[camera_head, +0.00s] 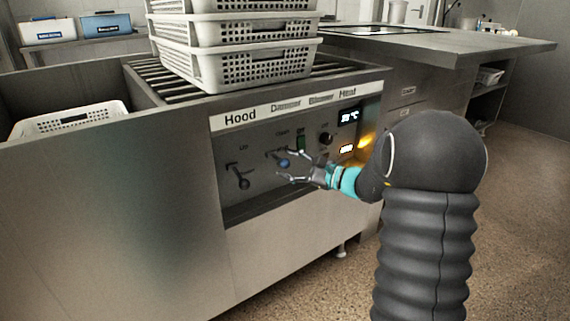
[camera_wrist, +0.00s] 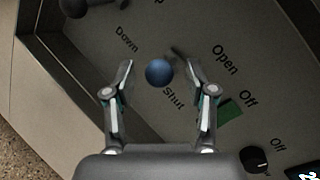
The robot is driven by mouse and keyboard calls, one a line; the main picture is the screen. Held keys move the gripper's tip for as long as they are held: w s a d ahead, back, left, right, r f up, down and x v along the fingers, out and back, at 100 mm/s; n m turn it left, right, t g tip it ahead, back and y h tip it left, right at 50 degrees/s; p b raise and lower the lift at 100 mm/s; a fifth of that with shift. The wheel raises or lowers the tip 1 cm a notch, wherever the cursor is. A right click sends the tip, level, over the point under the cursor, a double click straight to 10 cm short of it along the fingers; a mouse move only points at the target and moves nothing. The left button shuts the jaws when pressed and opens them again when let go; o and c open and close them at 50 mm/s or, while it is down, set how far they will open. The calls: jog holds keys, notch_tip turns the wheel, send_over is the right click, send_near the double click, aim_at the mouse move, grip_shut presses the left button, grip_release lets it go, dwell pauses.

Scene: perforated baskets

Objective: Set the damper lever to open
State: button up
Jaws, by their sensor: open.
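The damper lever has a blue ball knob (camera_head: 285,163) on the grey control panel, under the "Damper" label. In the wrist view the blue knob (camera_wrist: 159,72) lies beside the word "Shut", with "Open" farther up and right. My gripper (camera_head: 281,166) is open in front of the panel at this lever. In the wrist view the fingertips of my gripper (camera_wrist: 161,66) stand on either side of the knob, with a visible gap on each side. Most of the lever's stem is hidden behind the knob.
The hood lever (camera_head: 243,183) with a dark knob is left of the damper lever. A green switch (camera_head: 301,142), a black dial (camera_head: 325,138) and a lit display (camera_head: 349,116) are to the right. Stacked perforated baskets (camera_head: 238,68) stand on the rollers above.

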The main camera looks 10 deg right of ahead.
jog(key=shift+x, duration=0.8)
jog(key=shift+c, duration=0.3)
